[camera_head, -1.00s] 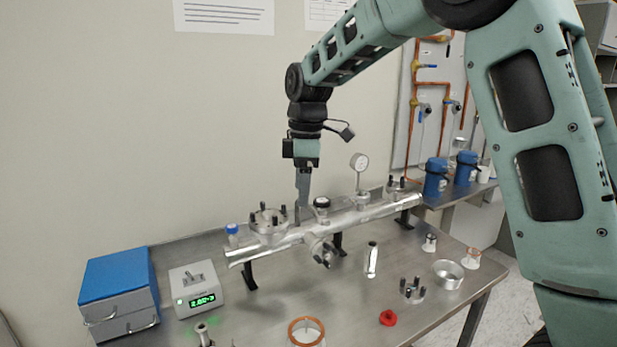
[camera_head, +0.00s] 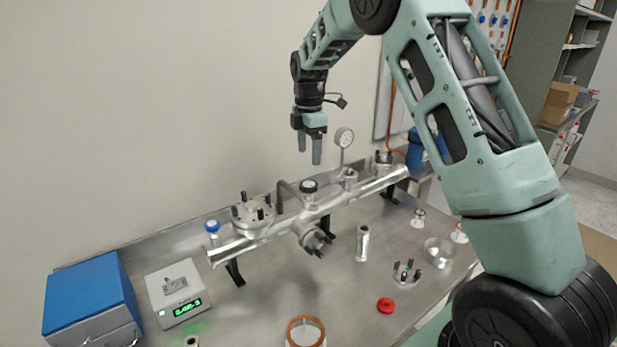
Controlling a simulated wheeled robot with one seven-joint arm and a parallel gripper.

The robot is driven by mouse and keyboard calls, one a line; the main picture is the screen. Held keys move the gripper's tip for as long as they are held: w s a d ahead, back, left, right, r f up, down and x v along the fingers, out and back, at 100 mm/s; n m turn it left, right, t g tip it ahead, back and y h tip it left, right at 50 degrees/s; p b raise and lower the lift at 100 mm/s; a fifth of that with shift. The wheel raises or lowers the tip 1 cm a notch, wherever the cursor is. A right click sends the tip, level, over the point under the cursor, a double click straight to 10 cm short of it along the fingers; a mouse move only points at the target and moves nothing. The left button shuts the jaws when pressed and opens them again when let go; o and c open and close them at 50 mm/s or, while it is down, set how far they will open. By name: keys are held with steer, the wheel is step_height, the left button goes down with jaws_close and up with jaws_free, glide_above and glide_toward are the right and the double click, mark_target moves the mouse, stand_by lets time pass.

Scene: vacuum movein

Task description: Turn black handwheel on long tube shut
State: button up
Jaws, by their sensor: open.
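A long silvery tube (camera_head: 283,227) lies on black supports across the back of the metal bench. A small black handwheel (camera_head: 310,186) with a pale top centre sits on a short stem near the tube's middle. My gripper (camera_head: 309,158) points down in the air above the tube, over the black handwheel and apart from it. Its two fingers are spread with nothing between them. Whether the handwheel's valve is open or shut cannot be told from here.
A round gauge (camera_head: 344,138) stands on the tube just right of my gripper. A flange with black studs (camera_head: 252,211) and a blue-capped fitting (camera_head: 213,227) are left of the handwheel.

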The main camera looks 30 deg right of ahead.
mark_target(309, 184)
step_height(309, 184, down, 9)
steer(key=shift+f+p, duration=0.2)
steer(key=shift+p, duration=0.65)
steer(key=c, duration=1)
